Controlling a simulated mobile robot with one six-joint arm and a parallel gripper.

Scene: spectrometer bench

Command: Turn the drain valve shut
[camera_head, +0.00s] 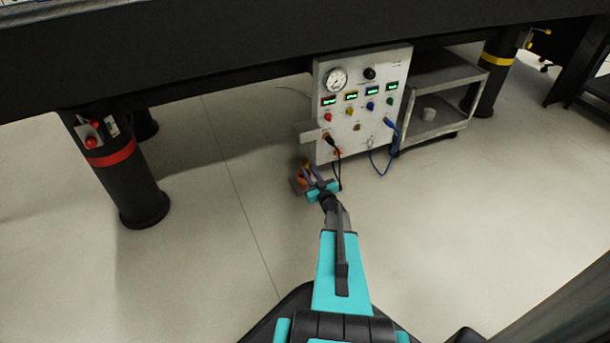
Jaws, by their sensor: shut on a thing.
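My gripper (308,177), with a turquoise body, is at the lower left corner of a pale upright panel (358,145). Its jaws are shut on a small orange-yellow part (302,179), which appears to be the drain valve. The part is low down, just left of the panel's bottom edge. The jaws and my wrist cover much of it, so its shape and how far it is turned cannot be told.
The panel has a round gauge (336,79), small green and red displays, coloured knobs, black cables and a hanging blue cable (383,160). A grey shelf unit (440,92) stands right of it. A dark bench (220,45) runs overhead on thick black legs (130,185). The floor around is clear.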

